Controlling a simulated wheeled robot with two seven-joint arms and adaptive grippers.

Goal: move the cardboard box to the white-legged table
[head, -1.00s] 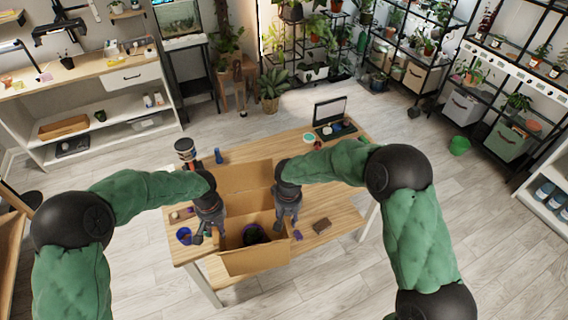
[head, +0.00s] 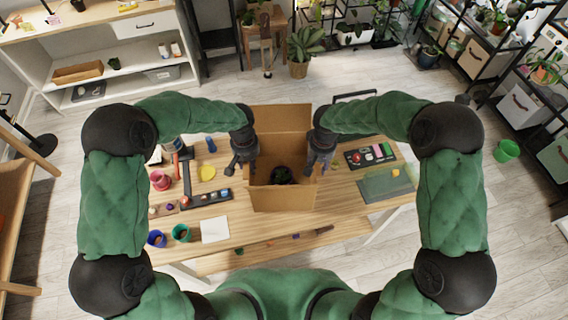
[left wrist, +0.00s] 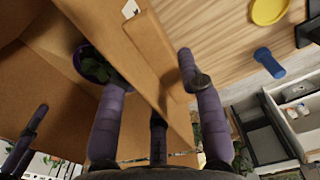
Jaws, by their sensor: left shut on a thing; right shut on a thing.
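The open cardboard box (head: 283,198) is upright between my two grippers, with its back flap raised. A dark pot with a plant (head: 283,175) sits inside it. My left gripper (head: 241,167) is shut on the box's left wall, and my right gripper (head: 319,167) on its right wall. In the left wrist view, the box wall (left wrist: 150,75) runs between the left fingers (left wrist: 158,120). The wooden table (head: 262,226), with white legs, lies below and around the box. I cannot tell whether the box's bottom touches the tabletop.
Left of the box are a black tray (head: 206,199), a yellow disc (head: 207,173), a red cup (head: 160,180) and a white sheet (head: 215,229). To the right are a green mat (head: 386,183) and a black case (head: 370,155). A stool (head: 265,35) stands behind.

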